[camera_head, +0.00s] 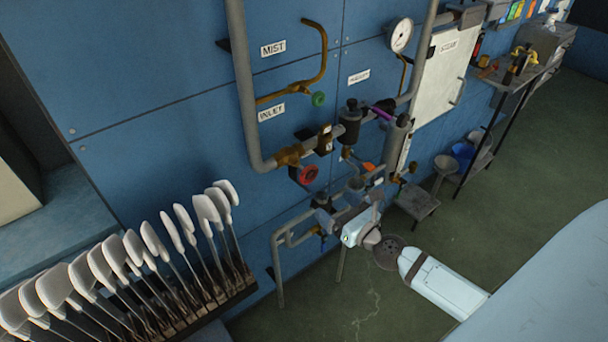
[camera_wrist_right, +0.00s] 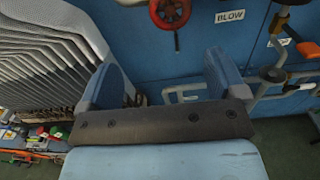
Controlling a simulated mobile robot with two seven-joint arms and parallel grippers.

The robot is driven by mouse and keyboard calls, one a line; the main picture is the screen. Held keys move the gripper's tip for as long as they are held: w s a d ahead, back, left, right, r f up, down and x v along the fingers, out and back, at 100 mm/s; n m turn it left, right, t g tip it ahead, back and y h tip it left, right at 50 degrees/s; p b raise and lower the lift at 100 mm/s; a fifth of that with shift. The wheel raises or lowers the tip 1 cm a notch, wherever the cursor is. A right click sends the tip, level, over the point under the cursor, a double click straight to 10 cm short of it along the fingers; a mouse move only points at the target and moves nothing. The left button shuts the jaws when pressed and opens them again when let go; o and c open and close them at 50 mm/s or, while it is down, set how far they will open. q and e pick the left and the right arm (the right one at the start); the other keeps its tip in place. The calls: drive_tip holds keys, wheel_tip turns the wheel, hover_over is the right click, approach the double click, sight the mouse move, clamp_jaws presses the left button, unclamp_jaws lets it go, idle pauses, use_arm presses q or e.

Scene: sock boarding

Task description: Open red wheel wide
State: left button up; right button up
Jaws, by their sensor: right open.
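The red wheel (camera_head: 309,174) sits on a brass valve (camera_head: 289,155) at the lower end of the grey inlet pipe, on the blue wall. It also shows at the top of the right wrist view (camera_wrist_right: 170,12), partly cut off by the frame edge. My right gripper (camera_head: 347,206) is below and to the right of the wheel in the head view, apart from it. In the right wrist view its two blue fingers (camera_wrist_right: 163,75) are spread with nothing between them, and the wheel lies beyond them. My left gripper is not in view.
A rack of white sock boards (camera_head: 130,250) stands at lower left, and the boards also show left of my fingers. A small green wheel (camera_head: 318,99), a gauge (camera_head: 400,36) and grey pipes (camera_head: 246,90) crowd the wall. The green floor (camera_head: 480,220) at right is mostly clear.

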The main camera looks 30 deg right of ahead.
sight(311, 176)
drive_tip(key=w+p, duration=0.1)
drive_tip(key=w, duration=0.3)
drive_tip(key=w+m+p, duration=0.1)
drive_tip(key=w, duration=0.4)
drive_tip(key=w+m, duration=0.1)
drive_tip(key=w, duration=0.3)
drive_tip(key=shift+w+d+r+h+p, duration=0.2)
drive_tip(key=shift+r+h+p, duration=0.1)
drive_tip(key=shift+p, duration=0.1)
drive_tip(key=shift+w+a+f, duration=0.1)
drive_tip(key=shift+w, duration=0.4)
drive_tip(key=c, duration=0.9)
